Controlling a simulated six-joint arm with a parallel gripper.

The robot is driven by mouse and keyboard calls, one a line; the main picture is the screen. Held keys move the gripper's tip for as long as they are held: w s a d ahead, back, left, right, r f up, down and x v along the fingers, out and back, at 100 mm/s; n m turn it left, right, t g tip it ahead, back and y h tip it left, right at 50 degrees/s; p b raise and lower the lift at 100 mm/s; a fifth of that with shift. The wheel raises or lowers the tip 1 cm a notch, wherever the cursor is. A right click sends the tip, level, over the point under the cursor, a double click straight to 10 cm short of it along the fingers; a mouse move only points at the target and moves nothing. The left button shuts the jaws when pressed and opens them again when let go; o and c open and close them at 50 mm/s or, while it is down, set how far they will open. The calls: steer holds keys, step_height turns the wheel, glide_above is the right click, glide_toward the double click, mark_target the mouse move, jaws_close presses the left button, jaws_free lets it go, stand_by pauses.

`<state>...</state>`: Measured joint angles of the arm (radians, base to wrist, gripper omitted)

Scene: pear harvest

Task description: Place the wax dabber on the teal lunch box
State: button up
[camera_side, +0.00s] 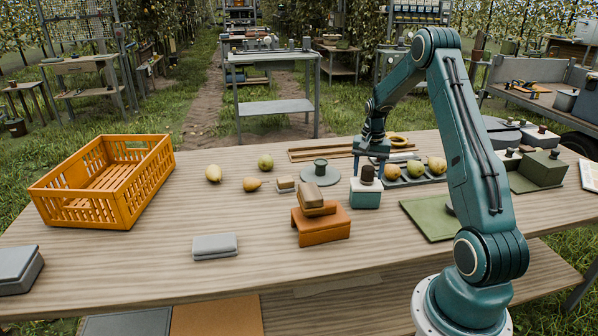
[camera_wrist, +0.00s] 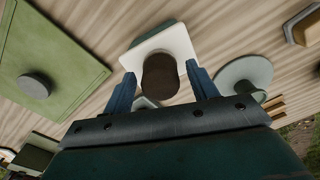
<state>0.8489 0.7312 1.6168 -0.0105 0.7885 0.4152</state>
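The teal lunch box (camera_side: 365,199) stands on the table, a teal body with a white lid (camera_wrist: 138,53). A short dark brown cylinder, apparently the wax dabber (camera_side: 367,174), stands upright on that lid. In the wrist view the dabber (camera_wrist: 161,76) shows between my fingers. My gripper (camera_side: 371,160) is open just above the dabber in the side view. In the wrist view my gripper (camera_wrist: 162,82) has a visible gap on each side of the dabber. Whether the fingertips reach down beside it is unclear.
An orange crate (camera_side: 76,206) stands at left. Several pears lie at the back. A green mat (camera_side: 428,220) lies right. The front table is mostly clear.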

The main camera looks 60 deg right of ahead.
mark_target(368, 168)
steer(key=shift+r, duration=0.15)
step_height(368, 168, up, 12)
stand_by(0.8)
stand_by(0.5)
steer(key=s+a+r+n+t+h, duration=0.1)
steer(key=a+r+n, duration=0.2)
steer(key=a+r, duration=0.55)
steer(key=a+r+n+t, duration=0.1)
steer(key=a+r+n, duration=0.25)
steer(key=a, duration=1.05)
steer(key=s+a+f+n+t+y, duration=0.1)
steer(key=s+a+n+t, duration=0.2)
steer(key=s+a+n, duration=0.5)
steer(key=s+a, duration=0.7)
steer(key=shift+a+f, duration=0.15)
steer(key=shift+a, duration=0.2)
